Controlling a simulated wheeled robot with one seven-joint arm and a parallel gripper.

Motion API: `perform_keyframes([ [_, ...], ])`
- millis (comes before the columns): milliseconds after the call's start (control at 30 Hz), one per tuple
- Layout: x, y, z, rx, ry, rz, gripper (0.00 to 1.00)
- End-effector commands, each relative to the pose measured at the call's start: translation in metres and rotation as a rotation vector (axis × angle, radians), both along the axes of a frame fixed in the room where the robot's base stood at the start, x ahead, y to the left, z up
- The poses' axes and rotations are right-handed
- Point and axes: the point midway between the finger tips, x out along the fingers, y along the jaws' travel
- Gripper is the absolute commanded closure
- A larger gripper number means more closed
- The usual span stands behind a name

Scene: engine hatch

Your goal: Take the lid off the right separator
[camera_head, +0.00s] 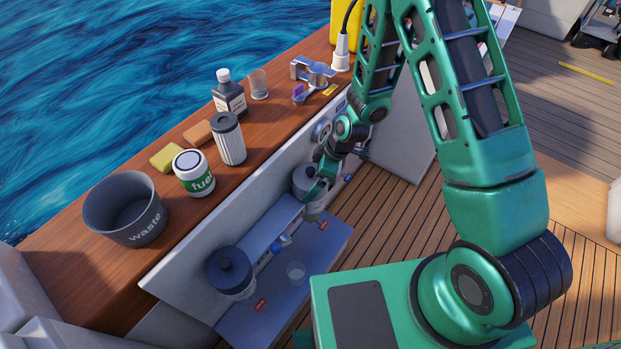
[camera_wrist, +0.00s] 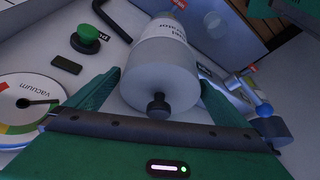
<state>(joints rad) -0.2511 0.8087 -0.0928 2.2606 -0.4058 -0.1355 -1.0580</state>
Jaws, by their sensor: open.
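The right separator (camera_head: 306,182) stands in the hatch below the wooden ledge, partly hidden by my arm. In the wrist view its pale labelled body (camera_wrist: 165,28) lies beyond its grey lid (camera_wrist: 160,72), which carries a small black knob (camera_wrist: 158,106). The lid is on the separator. My gripper (camera_wrist: 157,88) is open, one finger on each side of the lid. It also shows small at the right separator in the head view (camera_head: 322,178). I cannot tell whether the fingers touch the lid. The left separator (camera_head: 231,284) has a dark knobbed lid on.
A vacuum gauge (camera_wrist: 30,108) and green button (camera_wrist: 88,34) are beside my gripper. A blue-handled valve (camera_wrist: 266,110) is at right. The ledge holds a waste bin (camera_head: 126,209), a fuel can (camera_head: 194,174), a filter (camera_head: 229,139) and a bottle (camera_head: 229,92).

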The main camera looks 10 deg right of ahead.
Motion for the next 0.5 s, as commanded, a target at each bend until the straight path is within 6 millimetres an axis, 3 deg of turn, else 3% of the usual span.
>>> perform_keyframes([
  [333, 0.0004, 0.0023, -0.0062, 0.000, 0.001, 0.000, 0.00],
  [500, 0.0005, 0.0022, -0.0060, -0.001, 0.000, 0.000, 0.37],
])
